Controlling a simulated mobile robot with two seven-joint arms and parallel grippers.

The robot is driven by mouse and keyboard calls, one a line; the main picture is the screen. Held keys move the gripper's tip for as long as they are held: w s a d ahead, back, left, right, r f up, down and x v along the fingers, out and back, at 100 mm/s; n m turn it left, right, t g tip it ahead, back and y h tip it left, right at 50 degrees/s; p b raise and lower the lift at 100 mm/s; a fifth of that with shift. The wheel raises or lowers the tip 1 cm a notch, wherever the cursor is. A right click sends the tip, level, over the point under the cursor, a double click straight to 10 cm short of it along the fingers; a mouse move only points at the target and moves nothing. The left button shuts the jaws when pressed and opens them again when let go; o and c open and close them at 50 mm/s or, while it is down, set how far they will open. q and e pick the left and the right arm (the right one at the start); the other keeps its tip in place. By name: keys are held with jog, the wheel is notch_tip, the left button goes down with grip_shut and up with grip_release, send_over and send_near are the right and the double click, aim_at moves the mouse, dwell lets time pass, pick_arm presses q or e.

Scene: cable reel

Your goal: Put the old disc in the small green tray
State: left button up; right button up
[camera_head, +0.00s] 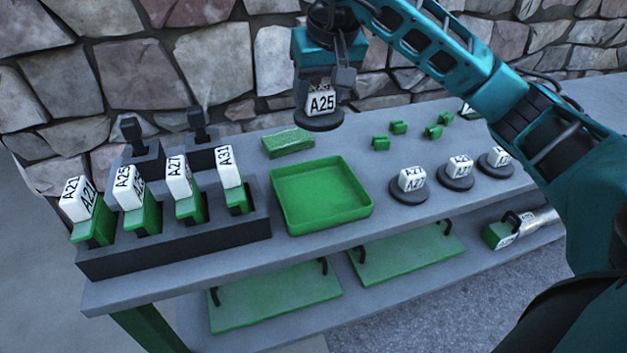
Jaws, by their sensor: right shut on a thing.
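My right gripper (321,85) is shut on a dark round disc (318,122) with a white block on top marked A25. It holds the disc in the air, above the back of the bench and behind the green tray. The shallow green tray (320,195) lies in the middle of the bench and is empty. Three similar dark discs with white marked blocks stand to the right of the tray: a near one (409,190), a middle one (456,176) and a far one (496,162). My left gripper is not in view.
A dark rack (180,244) at the left holds several green pieces with white labelled tops. A green pad (287,142) lies behind the tray. Small green blocks (398,128) lie at the back right. Green boards (275,296) lie on the lower shelf. A stone wall stands behind.

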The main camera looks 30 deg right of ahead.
notch_tip(320, 180, down, 18)
jog(key=b, duration=0.3)
jog(key=shift+f, duration=0.15)
jog(key=o, duration=1.3)
